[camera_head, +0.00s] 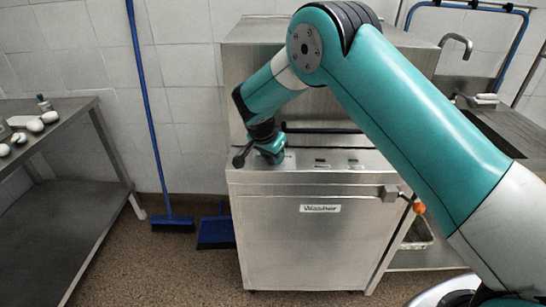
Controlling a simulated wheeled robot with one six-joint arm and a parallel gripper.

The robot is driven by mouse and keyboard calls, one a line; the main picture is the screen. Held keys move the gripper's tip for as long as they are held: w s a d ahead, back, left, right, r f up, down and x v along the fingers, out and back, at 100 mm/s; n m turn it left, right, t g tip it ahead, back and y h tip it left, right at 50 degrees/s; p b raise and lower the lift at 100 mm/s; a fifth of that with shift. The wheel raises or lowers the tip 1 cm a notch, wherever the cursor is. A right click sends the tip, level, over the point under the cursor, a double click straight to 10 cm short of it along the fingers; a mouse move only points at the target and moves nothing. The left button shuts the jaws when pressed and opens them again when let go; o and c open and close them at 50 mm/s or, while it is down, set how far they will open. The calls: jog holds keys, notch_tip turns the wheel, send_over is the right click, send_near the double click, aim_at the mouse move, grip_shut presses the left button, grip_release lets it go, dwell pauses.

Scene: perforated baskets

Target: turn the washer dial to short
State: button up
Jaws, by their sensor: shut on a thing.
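The washer (300,235) is a steel cabinet with a white label on its front, standing in the middle of the view. Its sloped control panel (335,160) runs across the top front edge. My gripper (277,158) points down at the left part of this panel and is shut on the dial there. The dial itself is hidden behind my gripper and wrist, so its pointer and the short mark cannot be read.
A steel table (75,103) with several white rounded things stands at the left. A blue broom (172,222) leans on the wall, and a blue dustpan (215,232) is beside the washer. A sink (500,130) is at the right. An orange knob (419,208) sticks out at the washer's right.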

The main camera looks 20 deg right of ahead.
jog(key=shift+m, duration=0.3)
jog(key=o, duration=0.9)
jog(key=b+v, duration=0.1)
jog(key=v, duration=1.6)
jog(key=shift+r, duration=0.2)
jog(key=shift+w+a, duration=0.1)
